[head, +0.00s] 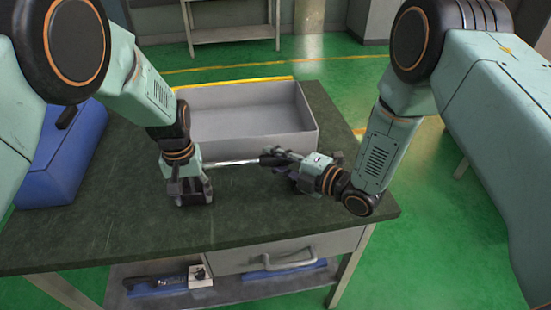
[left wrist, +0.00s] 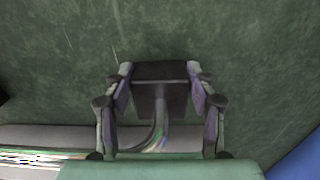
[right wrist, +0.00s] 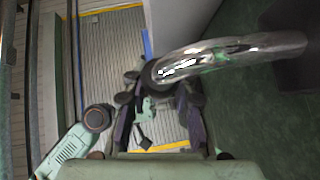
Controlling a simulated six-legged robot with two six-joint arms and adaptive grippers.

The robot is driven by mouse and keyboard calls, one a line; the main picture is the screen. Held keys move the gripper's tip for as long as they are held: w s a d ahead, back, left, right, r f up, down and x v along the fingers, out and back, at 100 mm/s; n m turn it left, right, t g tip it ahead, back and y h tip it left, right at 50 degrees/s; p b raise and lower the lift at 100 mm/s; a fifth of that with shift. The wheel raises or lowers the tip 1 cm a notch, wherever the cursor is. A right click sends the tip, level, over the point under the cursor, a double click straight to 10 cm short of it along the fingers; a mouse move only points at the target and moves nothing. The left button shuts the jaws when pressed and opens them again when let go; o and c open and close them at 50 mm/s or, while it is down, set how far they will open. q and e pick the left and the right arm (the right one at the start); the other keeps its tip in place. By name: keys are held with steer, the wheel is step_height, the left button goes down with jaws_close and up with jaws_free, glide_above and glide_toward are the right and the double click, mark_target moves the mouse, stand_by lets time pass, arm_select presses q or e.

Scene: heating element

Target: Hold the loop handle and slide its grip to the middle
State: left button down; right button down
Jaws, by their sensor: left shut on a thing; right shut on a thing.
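The loop handle is a shiny metal bar (head: 232,163), roughly level above the table, with a dark grip (head: 272,158) at its right end in the head view. My left gripper (head: 193,190) is shut at the bar's left end. In the left wrist view a dark block (left wrist: 160,72) lies between its fingers, with curved metal below it. My right gripper (head: 298,172) is shut at the dark grip; its fingers partly hide it. In the right wrist view the curved chrome tube (right wrist: 235,50) runs right from a dark collar (right wrist: 150,75) at the fingers.
A grey open bin (head: 255,110) stands on the dark green table (head: 110,215) right behind the handle. A blue case (head: 62,160) sits at the left. A drawer (head: 285,255) is under the front edge. The front of the tabletop is clear.

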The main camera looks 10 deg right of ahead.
mark_target(270, 164)
steer(key=shift+w+a, duration=0.1)
steer(key=shift+a, duration=1.4)
steer(key=c, duration=1.1)
jaws_free()
steer(key=shift+o, duration=0.2)
steer(key=shift+d, duration=0.1)
steer(key=v, duration=1.2)
